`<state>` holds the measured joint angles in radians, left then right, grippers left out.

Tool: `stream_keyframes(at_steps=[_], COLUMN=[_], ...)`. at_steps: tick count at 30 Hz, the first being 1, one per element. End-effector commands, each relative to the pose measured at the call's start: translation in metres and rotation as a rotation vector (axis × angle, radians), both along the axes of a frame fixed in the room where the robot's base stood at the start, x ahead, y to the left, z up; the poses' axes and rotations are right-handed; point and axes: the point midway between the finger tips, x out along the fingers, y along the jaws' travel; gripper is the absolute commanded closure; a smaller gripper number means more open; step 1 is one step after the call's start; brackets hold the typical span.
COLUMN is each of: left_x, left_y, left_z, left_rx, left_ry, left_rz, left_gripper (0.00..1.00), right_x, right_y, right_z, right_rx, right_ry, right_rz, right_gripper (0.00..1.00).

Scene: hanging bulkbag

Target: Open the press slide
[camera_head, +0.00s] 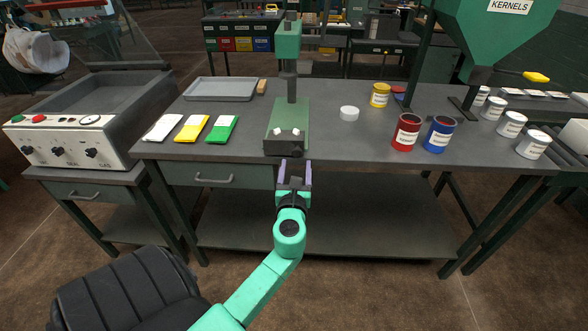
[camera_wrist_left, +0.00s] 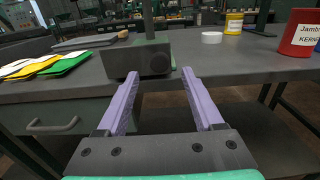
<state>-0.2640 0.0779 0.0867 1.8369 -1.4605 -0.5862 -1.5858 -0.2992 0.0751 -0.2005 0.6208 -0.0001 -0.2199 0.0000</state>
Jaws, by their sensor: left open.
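The green press (camera_head: 288,45) stands upright on the grey workbench, its base (camera_head: 287,118) at the front edge. Two small white blocks sit on the front of the base. In the left wrist view the dark front block of the press (camera_wrist_left: 137,60) has a round feature on its face. I cannot tell which part is the slide. My left gripper (camera_head: 295,172) is open and empty, just in front of the base at about the bench edge. Its purple fingers (camera_wrist_left: 160,80) point at the block and appear apart from it. My right gripper is not in view.
White, yellow and green packets (camera_head: 192,128) and a grey tray (camera_head: 220,89) lie left of the press. A white lid (camera_head: 349,113), yellow can (camera_head: 380,95), red can (camera_head: 406,133) and blue can (camera_head: 440,134) are right. A sealing machine (camera_head: 70,140) stands left.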

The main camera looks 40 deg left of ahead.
Motion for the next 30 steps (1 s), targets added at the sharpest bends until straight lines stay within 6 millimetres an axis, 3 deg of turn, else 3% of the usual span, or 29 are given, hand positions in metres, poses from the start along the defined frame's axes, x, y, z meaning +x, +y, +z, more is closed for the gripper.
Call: stream_keyframes(at_steps=[6,11,30], left_x=[-0.053,-0.074,-0.077], left_y=[-0.039,-0.056,-0.059], left_z=[-0.004,-0.002,-0.006], left_rx=[-0.001,0.000,-0.018], left_ry=[0.003,0.002,0.004], left_rz=[0.000,0.001,-0.003], left_gripper=[0.31,0.31,0.31], right_x=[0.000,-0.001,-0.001], right_y=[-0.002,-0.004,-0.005], right_z=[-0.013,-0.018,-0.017], right_rx=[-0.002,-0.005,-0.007], right_ry=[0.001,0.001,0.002], right_rz=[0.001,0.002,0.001], right_gripper=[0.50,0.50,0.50])
